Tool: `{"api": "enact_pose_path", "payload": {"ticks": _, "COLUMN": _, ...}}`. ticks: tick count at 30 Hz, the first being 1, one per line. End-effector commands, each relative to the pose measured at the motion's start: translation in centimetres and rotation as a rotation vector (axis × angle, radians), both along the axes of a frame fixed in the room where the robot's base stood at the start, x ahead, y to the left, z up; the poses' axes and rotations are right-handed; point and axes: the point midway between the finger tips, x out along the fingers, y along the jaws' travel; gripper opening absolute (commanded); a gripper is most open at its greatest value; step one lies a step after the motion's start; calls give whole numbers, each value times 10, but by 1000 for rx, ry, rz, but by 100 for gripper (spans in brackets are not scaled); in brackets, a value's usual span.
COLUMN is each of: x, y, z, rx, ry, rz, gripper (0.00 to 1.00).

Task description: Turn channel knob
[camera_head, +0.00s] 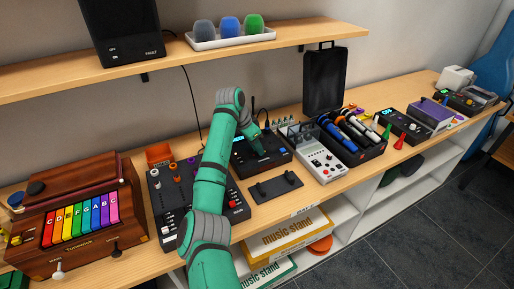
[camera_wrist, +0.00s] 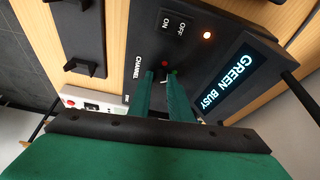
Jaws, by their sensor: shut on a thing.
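The black receiver (camera_head: 272,157) stands on the bench in the head view, behind a flat black plate. In the wrist view the receiver (camera_wrist: 205,65) shows an OFF/ON switch (camera_wrist: 173,25), a lit lamp (camera_wrist: 207,35) and a display (camera_wrist: 243,79) reading "GREEN BUSY". My gripper (camera_head: 258,149) reaches down onto its top. In the wrist view my gripper (camera_wrist: 163,76) has its two green fingers closed around the channel knob beside the "CHANNEL" label.
A black mixer (camera_head: 232,203) stands left of the receiver, partly behind my arm. A grey-white device (camera_head: 318,162) and a case of microphones (camera_head: 350,152) stand to the right. An antenna (camera_wrist: 298,88) rises near the display. A shelf (camera_head: 180,57) runs above.

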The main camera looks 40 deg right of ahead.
Motion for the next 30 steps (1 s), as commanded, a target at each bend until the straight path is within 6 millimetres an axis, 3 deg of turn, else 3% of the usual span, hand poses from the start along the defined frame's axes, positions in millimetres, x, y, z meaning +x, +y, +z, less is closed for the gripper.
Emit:
{"api": "enact_pose_path", "payload": {"ticks": 11, "x": -1, "y": 1, "z": -1, "rx": 4, "ry": 3, "rz": -6, "gripper": 0}}
{"api": "enact_pose_path", "payload": {"ticks": 12, "x": -1, "y": 1, "z": -1, "rx": 4, "ry": 3, "rz": -6, "gripper": 20}}
{"api": "enact_pose_path", "payload": {"ticks": 14, "x": -1, "y": 1, "z": -1, "rx": 3, "ry": 3, "rz": -6, "gripper": 35}}
{"api": "enact_pose_path", "payload": {"ticks": 15, "x": -1, "y": 1, "z": -1, "rx": 3, "ry": 3, "rz": -6, "gripper": 37}}
{"api": "enact_pose_path", "payload": {"ticks": 25, "x": 0, "y": 1, "z": 3, "rx": 1, "ry": 0, "rz": -4, "gripper": 37}}
{"api": "enact_pose_path", "payload": {"ticks": 30, "x": 2, "y": 9, "z": 22, "rx": -1, "ry": -1, "rz": -4, "gripper": 37}}
